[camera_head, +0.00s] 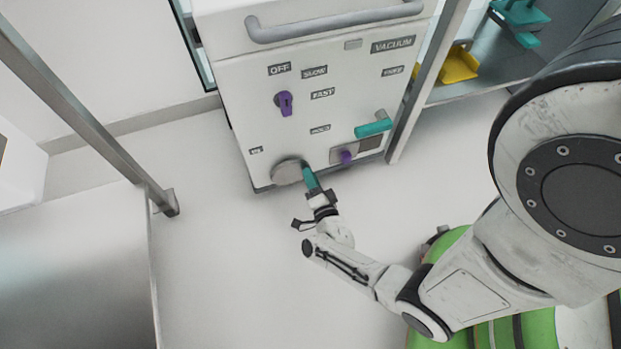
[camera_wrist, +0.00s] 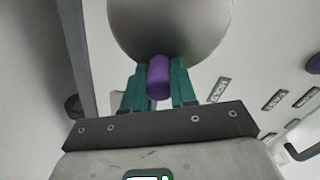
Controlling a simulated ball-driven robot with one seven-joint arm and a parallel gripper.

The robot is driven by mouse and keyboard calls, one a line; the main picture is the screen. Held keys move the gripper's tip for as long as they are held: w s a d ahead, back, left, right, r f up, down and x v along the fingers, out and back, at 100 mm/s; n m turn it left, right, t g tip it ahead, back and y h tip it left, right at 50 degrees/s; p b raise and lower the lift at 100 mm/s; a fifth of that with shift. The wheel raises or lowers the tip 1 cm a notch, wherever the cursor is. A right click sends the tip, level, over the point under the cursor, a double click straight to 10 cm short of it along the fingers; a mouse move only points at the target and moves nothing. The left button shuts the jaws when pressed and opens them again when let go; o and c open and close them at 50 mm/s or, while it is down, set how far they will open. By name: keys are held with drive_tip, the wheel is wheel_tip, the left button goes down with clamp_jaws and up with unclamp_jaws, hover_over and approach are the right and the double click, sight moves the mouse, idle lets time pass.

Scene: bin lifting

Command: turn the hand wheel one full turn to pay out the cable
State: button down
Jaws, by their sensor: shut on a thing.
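The hand wheel (camera_head: 286,173) is a grey metal disc low on the front of a white cabinet (camera_head: 240,110). It fills the top middle of the wrist view (camera_wrist: 170,25). A purple handle (camera_wrist: 158,78) stands out from the wheel near the edge closest to my gripper. My gripper (camera_head: 309,176) is at the wheel's right side in the head view, its teal fingers shut on the purple handle, one on each side. In the head view the fingers hide the handle. No cable can be made out in either view.
The cabinet also has a purple knob (camera_head: 284,102), another purple knob (camera_head: 346,157), a teal lever (camera_head: 373,128) and a grey bar handle (camera_head: 335,20). A metal post (camera_head: 428,80) stands at its right. A steel table (camera_head: 75,270) is at left. Bare floor lies between.

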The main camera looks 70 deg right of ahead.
sight(299, 164)
drive_tip(key=r+n, duration=0.1)
drive_tip(key=n+p, duration=0.1)
drive_tip(key=shift+s+r+n, duration=0.1)
drive_tip(key=shift+r+n, duration=0.25)
drive_tip(key=shift+n, duration=0.05)
drive_tip(key=n, duration=0.1)
drive_tip(key=r+n+p, duration=0.1)
drive_tip(key=n+p, duration=0.1)
drive_tip(key=shift+w+a+r+n, duration=0.15)
drive_tip(key=shift+w+r+n, duration=0.1)
drive_tip(key=shift+r+n, duration=0.05)
drive_tip(key=n, duration=0.2)
drive_tip(key=r+n+p, duration=0.1)
drive_tip(key=shift+w+a, duration=0.3)
drive_tip(key=shift+w, duration=0.05)
drive_tip(key=shift+w+a+r+n+p, duration=0.15)
drive_tip(key=shift+w+n+p, duration=0.1)
drive_tip(key=shift+n, duration=0.35)
drive_tip(key=shift+w+a+r+n+p, duration=0.15)
drive_tip(key=shift+n+p, duration=0.1)
drive_tip(key=shift+n, duration=0.35)
drive_tip(key=c, duration=0.9)
unclamp_jaws()
drive_tip(key=shift+w, duration=0.1)
drive_tip(key=shift+a, duration=0.1)
drive_tip(key=p+v, duration=0.1)
drive_tip(key=v, duration=0.9)
drive_tip(key=shift+s+a, duration=0.3)
